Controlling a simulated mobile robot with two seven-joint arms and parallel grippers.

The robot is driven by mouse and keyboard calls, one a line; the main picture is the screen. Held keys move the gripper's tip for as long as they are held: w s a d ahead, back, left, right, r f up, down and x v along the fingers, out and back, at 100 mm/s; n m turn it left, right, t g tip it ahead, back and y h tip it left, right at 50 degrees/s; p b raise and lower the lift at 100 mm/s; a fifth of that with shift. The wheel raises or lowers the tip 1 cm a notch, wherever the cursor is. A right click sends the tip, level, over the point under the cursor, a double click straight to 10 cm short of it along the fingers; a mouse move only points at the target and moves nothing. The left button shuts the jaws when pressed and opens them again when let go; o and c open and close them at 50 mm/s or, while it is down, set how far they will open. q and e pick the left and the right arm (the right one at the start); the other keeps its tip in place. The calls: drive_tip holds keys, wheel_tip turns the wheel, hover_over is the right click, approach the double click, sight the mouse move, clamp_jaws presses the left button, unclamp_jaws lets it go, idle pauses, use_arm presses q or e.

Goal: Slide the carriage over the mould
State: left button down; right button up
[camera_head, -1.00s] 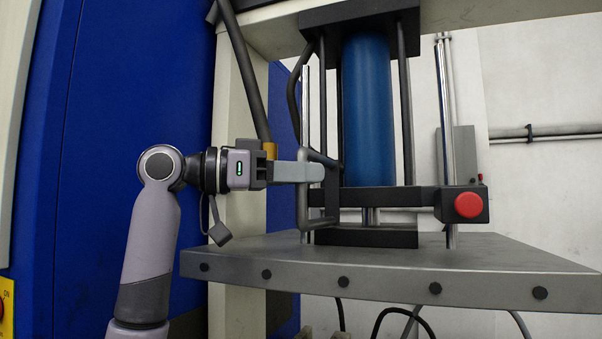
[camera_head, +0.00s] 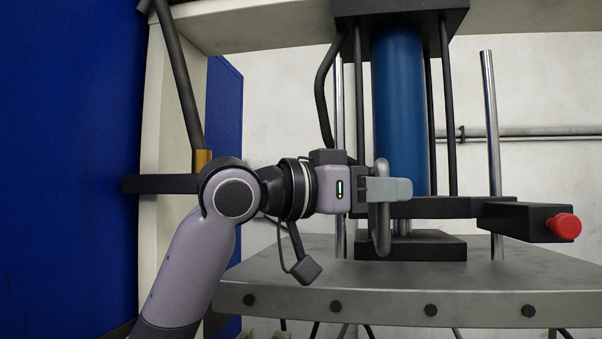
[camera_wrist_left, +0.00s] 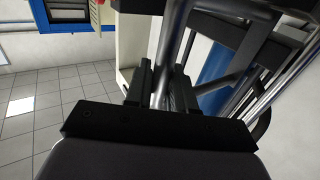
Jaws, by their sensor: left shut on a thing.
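My left gripper (camera_head: 386,190) is shut on an upright grey handle (camera_head: 381,235), left of and in front of a blue cylinder (camera_head: 400,110). In the left wrist view the fingers (camera_wrist_left: 157,88) sit either side of the grey bar. The handle appears joined to a dark horizontal bar (camera_head: 435,208), which I take as part of the carriage. A black block (camera_head: 425,246) lies on the grey table (camera_head: 470,277) below the cylinder; I cannot tell whether it is the mould. The gripper and handle hide part of the bar and cylinder base.
A black box with a red button (camera_head: 565,227) juts out at the right. Polished rods (camera_head: 492,155) stand beside the cylinder. A blue cabinet (camera_head: 60,150) and a pale post (camera_head: 165,110) are at the left. The table's right front is clear.

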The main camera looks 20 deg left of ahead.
use_arm(q)
drive_tip(key=w+d, duration=0.3)
drive_tip(key=d, duration=1.2)
drive_tip(key=shift+w+d, duration=0.25)
drive_tip(key=shift+w, duration=0.1)
use_arm(e)
drive_tip(key=shift+a+r, duration=0.15)
drive_tip(key=shift+r, duration=0.3)
use_arm(q)
drive_tip(key=c, duration=1.1)
unclamp_jaws()
drive_tip(key=shift+d, duration=0.1)
drive_tip(key=b+v, duration=0.2)
drive_tip(key=v, duration=0.5)
use_arm(e)
drive_tip(key=shift+f, duration=1.35)
use_arm(q)
drive_tip(key=shift+d, duration=0.1)
use_arm(e)
drive_tip(key=shift+s, duration=0.15)
